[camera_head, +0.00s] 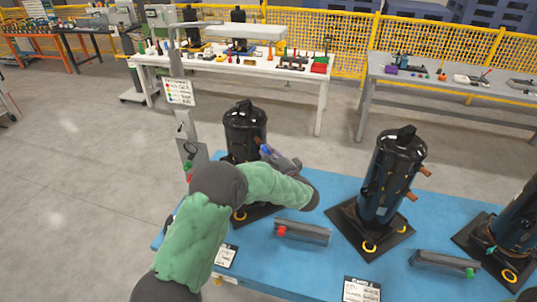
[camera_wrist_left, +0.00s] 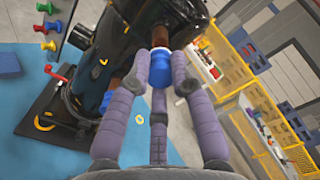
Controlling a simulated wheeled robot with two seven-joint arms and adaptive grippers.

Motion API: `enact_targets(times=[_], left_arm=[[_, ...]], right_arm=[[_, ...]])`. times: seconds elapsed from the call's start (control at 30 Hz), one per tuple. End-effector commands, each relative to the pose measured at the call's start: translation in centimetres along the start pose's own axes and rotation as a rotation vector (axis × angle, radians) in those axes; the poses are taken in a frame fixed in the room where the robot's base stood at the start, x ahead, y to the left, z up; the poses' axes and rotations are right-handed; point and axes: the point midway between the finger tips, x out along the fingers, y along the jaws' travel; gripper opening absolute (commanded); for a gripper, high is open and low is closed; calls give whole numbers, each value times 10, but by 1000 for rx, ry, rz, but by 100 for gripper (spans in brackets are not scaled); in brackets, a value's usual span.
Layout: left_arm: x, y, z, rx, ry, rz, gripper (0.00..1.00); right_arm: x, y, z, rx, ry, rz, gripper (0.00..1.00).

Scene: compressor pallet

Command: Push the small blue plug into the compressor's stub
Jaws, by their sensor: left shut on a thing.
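My left gripper (camera_head: 268,152) reaches in from the left beside the upper part of the left black compressor (camera_head: 245,128). In the left wrist view the gripper's fingers (camera_wrist_left: 160,78) are closed around the small blue plug (camera_wrist_left: 160,66). The blue plug also shows at the fingertips in the head view (camera_head: 265,149). A copper-brown stub (camera_wrist_left: 159,36) on the black compressor (camera_wrist_left: 120,50) lies just beyond the plug, roughly in line with it. I cannot tell whether the plug touches the stub or sits in it. My right gripper is not in view.
Two more compressors (camera_head: 395,172) (camera_head: 518,222) stand on black bases on the blue table (camera_head: 330,262). A grey holder (camera_head: 310,234) with a red plug and another (camera_head: 440,262) with a green plug lie in front. A post with a sign (camera_head: 178,91) rises behind my arm.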

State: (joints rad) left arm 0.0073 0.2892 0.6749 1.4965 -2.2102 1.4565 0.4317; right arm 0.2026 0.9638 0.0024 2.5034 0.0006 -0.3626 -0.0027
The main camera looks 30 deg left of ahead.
Motion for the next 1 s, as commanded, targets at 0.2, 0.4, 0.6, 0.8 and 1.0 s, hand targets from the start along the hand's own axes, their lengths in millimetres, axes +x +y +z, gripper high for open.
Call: enact_targets(times=[0.2,0.4,0.6,0.8,1.0], left_arm=[[2,0,0,-1,0,0,0],[4,0,0,-1,0,0,0],[7,0,0,-1,0,0,0],[10,0,0,-1,0,0,0],[12,0,0,0,-1,-1,0]], right_arm=[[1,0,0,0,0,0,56],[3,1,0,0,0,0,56],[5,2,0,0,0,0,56],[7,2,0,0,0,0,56],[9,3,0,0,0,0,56]])
